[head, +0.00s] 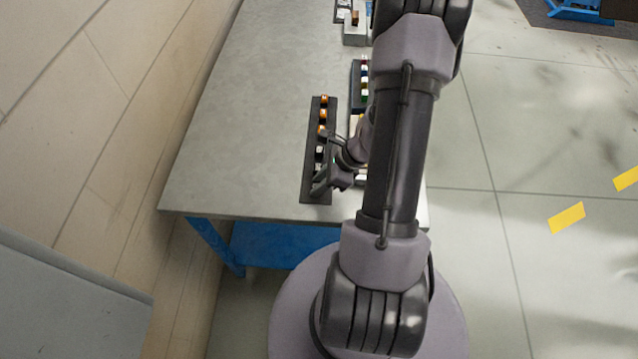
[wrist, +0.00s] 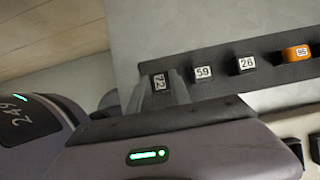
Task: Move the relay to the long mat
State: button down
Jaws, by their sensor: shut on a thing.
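My gripper (head: 322,184) is low over the near end of a long dark mat (head: 312,172) on the bench. In the wrist view its grey fingers (wrist: 174,88) are closed on a small black block with a white label that seems to read 72 (wrist: 159,82), which I take to be the relay. The block is over or on the end of the dark mat (wrist: 215,90); I cannot tell whether it touches. Black blocks labelled 59 (wrist: 203,73) and 26 (wrist: 246,63) and an orange block labelled 96 (wrist: 296,53) stand in a row along this mat.
A second dark mat with several coloured blocks (head: 363,82) lies to the right, partly hidden by my arm. A grey fixture (head: 354,35) stands farther back. The left part of the grey bench top (head: 245,110) is clear.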

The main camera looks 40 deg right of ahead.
jog(key=shift+f, duration=0.15)
jog(key=c, duration=1.2)
grip_release()
